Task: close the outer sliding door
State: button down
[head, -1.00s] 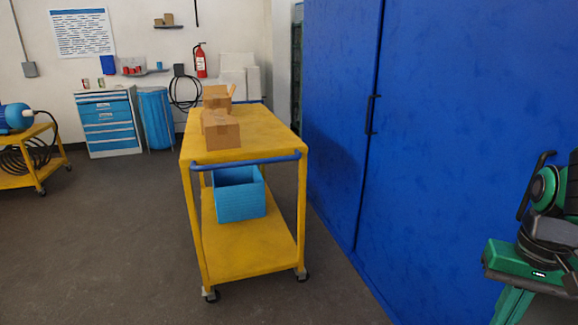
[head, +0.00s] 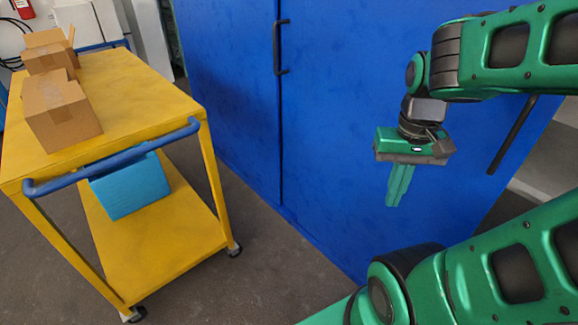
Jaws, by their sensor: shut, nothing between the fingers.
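A tall blue door panel (head: 330,140) fills the middle of the head view. A vertical seam divides it from another blue panel (head: 225,80) to the left. A black handle (head: 281,47) stands upright at this seam. A long dark bar (head: 512,133) slants near the panel's right edge; it looks like a second handle. My green gripper (head: 397,188) points down in front of the right panel, left of the dark bar. Its fingers are together with nothing between them. I cannot tell its distance from the panel, and it appears clear of both handles.
A yellow cart (head: 150,100) stands at the left, with cardboard boxes (head: 58,108) on top and a blue bin (head: 130,188) on its lower shelf. Bare dark floor (head: 270,270) lies between cart and panels. Pale grey floor (head: 550,165) shows beyond the panel's right edge.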

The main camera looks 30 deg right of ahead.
aim_at(359, 53)
jog(key=z, duration=0.1)
jog(key=i, duration=1.35)
jog(key=z, duration=0.05)
